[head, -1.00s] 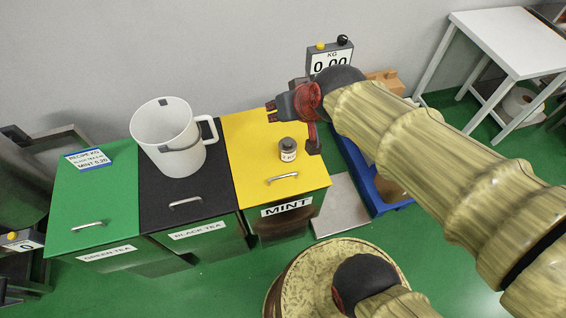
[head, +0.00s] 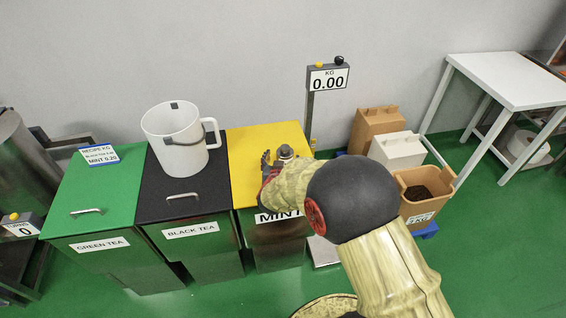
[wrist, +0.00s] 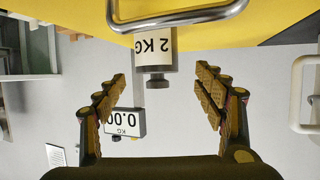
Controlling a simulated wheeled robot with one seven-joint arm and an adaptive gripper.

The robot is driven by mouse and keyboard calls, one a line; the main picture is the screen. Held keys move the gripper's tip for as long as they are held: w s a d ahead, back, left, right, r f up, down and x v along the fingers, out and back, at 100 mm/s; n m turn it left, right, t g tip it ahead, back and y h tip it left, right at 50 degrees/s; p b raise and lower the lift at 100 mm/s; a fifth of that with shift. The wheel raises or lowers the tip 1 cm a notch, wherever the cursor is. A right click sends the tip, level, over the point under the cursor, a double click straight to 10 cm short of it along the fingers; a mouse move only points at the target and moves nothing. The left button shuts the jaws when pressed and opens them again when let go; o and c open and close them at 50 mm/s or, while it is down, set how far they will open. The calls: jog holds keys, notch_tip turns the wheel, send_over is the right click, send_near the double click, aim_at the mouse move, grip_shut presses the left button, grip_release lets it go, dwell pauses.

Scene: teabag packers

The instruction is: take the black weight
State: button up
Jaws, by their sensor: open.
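The weight (head: 286,153), dark grey with a white label, stands on the yellow MINT lid (head: 245,140), partly hidden behind my arm in the head view. The wrist view shows the weight (wrist: 155,78) upside down, its label reading 2 KG and its knob pointing down in the picture. My gripper (head: 272,162) is low over the lid beside the weight, largely hidden by my own wrist. In the wrist view my gripper (wrist: 161,78) is open, with the weight lined up between its two fingers and a visible gap on each side.
A white jug (head: 174,138) stands on the black BLACK TEA lid (head: 150,185), left of the MINT bin. The lid's metal handle (wrist: 180,18) is close to the weight. A scale display (head: 328,78) reads 0.00. Boxes, including an open brown one (head: 420,205), stand at right.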

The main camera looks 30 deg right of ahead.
aim_at(284, 154)
jog(key=b+x, duration=0.1)
jog(key=x, duration=0.1)
jog(key=b+x, duration=0.1)
jog(key=x, duration=0.2)
jog(key=shift+s+d+f+b, duration=0.1)
jog(key=shift+d+f+b, duration=0.2)
jog(key=shift+b, duration=0.1)
jog(key=shift+w+d, duration=0.1)
jog(key=shift+w, duration=0.15)
jog(key=shift+c, duration=1.1)
jog(key=c, duration=1.5)
grip_shut()
jog(key=shift+w+r, duration=0.2)
jog(key=shift+r, duration=0.2)
